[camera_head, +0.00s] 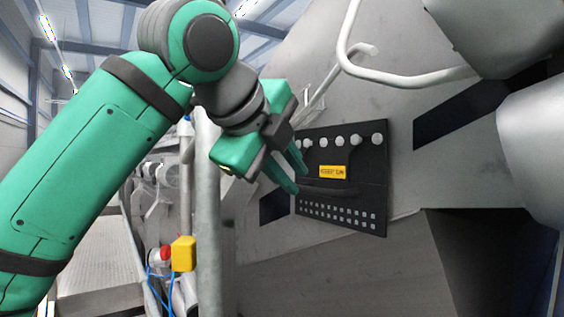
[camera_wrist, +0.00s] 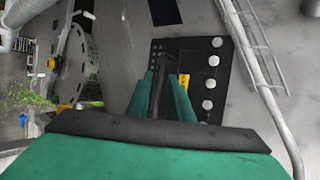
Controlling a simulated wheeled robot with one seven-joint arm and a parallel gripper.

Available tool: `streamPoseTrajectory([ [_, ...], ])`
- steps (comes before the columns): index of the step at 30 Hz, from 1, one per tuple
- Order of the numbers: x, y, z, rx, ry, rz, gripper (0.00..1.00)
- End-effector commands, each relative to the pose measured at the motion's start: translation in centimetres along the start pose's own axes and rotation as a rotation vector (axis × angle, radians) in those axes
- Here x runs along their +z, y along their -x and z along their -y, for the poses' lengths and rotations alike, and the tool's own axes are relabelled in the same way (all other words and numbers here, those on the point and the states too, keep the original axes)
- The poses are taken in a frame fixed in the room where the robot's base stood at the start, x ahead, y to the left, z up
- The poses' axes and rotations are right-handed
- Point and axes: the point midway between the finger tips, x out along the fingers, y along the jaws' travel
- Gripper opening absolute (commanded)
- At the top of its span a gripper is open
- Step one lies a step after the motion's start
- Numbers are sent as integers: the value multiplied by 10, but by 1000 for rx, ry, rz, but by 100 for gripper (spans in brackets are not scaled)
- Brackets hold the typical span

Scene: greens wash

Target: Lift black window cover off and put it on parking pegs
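The black window cover (camera_head: 352,215) lies flat against a sloping grey metal panel. It has a row of round pale knobs along its top, a yellow label (camera_head: 333,171), a black bar handle (camera_head: 335,191) and rows of small pale squares below. My gripper (camera_head: 300,182) is at the cover's left side, its green fingers apart. In the wrist view the cover (camera_wrist: 203,57) is ahead, and the handle (camera_wrist: 157,84) shows between the two fingers. I cannot tell whether the fingers touch the handle. I cannot make out any parking pegs for certain.
Dark slots (camera_head: 460,115) lie in the panel on both sides of the cover. A bent pale pipe (camera_head: 415,78) juts out at upper right, near large grey cylinders (camera_head: 530,140). A vertical grey post (camera_head: 208,230) and a yellow box (camera_head: 183,254) stand at left.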

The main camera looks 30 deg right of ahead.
Motion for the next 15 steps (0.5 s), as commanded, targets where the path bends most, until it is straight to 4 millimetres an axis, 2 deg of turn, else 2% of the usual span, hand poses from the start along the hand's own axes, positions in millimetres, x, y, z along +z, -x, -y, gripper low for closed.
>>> streamPoseTrajectory([
  [6, -1, -36, 0, 0, 0, -3, 20],
  [15, 0, -59, 0, -1, 0, -1, 20],
])
